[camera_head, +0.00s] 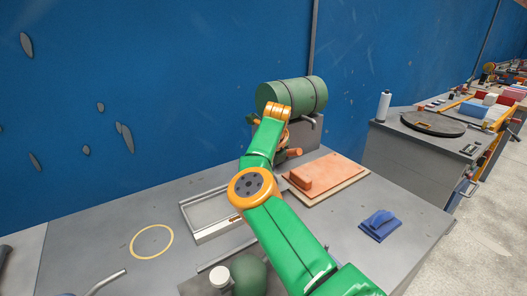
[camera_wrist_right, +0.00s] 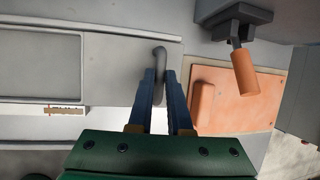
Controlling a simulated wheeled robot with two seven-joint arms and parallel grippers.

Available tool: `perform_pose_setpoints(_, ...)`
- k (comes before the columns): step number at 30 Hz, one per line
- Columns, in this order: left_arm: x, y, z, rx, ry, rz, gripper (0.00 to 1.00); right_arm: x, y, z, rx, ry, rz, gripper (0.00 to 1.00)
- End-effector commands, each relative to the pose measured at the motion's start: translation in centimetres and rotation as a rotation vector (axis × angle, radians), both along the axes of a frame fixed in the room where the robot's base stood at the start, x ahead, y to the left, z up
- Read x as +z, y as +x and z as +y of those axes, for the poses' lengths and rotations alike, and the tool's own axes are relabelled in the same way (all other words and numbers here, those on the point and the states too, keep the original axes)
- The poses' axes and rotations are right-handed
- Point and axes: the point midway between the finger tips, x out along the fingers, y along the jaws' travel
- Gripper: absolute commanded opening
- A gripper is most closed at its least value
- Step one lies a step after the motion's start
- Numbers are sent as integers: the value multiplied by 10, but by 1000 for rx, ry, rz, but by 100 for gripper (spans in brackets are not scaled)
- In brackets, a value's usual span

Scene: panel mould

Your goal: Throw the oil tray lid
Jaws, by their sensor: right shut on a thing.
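The oil tray (camera_head: 208,238) is a shallow light grey frame on the bench, partly hidden behind my right arm. In the right wrist view, a flat grey plate (camera_wrist_right: 112,75), which looks like its lid, lies beside the tray's recessed part (camera_wrist_right: 40,65). A curved grey handle (camera_wrist_right: 160,52) stands at the plate's right side. My right gripper (camera_wrist_right: 161,80) has its blue fingers shut on this handle. Whether the plate is lifted or resting, I cannot tell. The right fingers are hidden in the head view, and my left gripper is not in view.

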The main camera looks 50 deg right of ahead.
Motion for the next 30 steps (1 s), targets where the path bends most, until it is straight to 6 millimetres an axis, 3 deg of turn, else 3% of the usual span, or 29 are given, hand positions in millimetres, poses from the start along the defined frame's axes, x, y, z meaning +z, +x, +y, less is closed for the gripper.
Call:
perform_pose_setpoints(8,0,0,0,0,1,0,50,2,0,-3,-5,-10,-3,0)
perform_pose_setpoints(9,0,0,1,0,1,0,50,2,0,-3,-5,-10,-3,28)
perform_pose_setpoints(11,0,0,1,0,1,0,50,2,0,-2,-4,-9,-3,44)
perform_pose_setpoints(12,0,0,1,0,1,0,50,2,0,-2,-4,-9,-2,47)
perform_pose_setpoints(22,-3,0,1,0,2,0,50,7,-2,0,-4,-8,-4,47)
perform_pose_setpoints(30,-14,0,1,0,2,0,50,56,-19,15,-3,-7,-6,47)
